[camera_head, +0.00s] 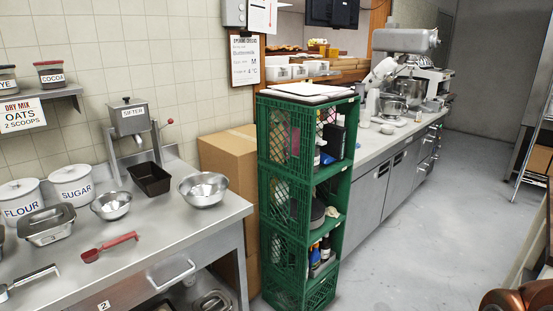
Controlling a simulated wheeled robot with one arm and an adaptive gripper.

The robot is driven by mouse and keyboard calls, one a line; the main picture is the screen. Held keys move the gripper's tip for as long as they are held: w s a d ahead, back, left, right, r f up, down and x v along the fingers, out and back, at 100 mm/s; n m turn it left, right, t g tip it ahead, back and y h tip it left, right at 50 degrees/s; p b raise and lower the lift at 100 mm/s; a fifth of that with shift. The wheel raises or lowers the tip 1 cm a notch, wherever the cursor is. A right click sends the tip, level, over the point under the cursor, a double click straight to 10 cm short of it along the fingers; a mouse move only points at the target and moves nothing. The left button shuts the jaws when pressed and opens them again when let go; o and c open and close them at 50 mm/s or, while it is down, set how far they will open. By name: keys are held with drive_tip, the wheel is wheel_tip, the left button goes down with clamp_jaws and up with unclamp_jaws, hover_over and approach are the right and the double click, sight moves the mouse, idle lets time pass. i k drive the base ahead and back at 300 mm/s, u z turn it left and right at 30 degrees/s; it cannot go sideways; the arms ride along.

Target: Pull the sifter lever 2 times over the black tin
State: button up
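The sifter (130,118) is a grey metal hopper labelled SIFTER, held up on a stand at the back of the steel bench at left. Its lever has a red knob (169,122) and sticks out to the right of the hopper. The black tin (150,181) is a rectangular loaf tin on the bench, below the hopper and a little to its right in the picture. I cannot tell whether it is squarely under the outlet. The inside of the tin looks dark. My gripper is not in view.
Steel bowls (203,189) (111,205), a red-handled scoop (110,246), a lidded steel pan (46,225), and FLOUR (20,201) and SUGAR (71,185) tubs crowd the bench (170,240). Green crates (291,205) and cardboard boxes (229,156) stand to its right.

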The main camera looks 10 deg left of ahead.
sight(171, 121)
drive_tip(key=u, duration=0.8)
drive_tip(key=i, duration=0.8)
drive_tip(key=u, duration=0.5)
drive_tip(key=k, duration=0.7)
drive_tip(key=z, duration=0.35)
drive_tip(key=i, duration=1.75)
drive_tip(key=u, duration=1.15)
drive_tip(key=i, duration=0.6)
drive_tip(key=u, duration=0.75)
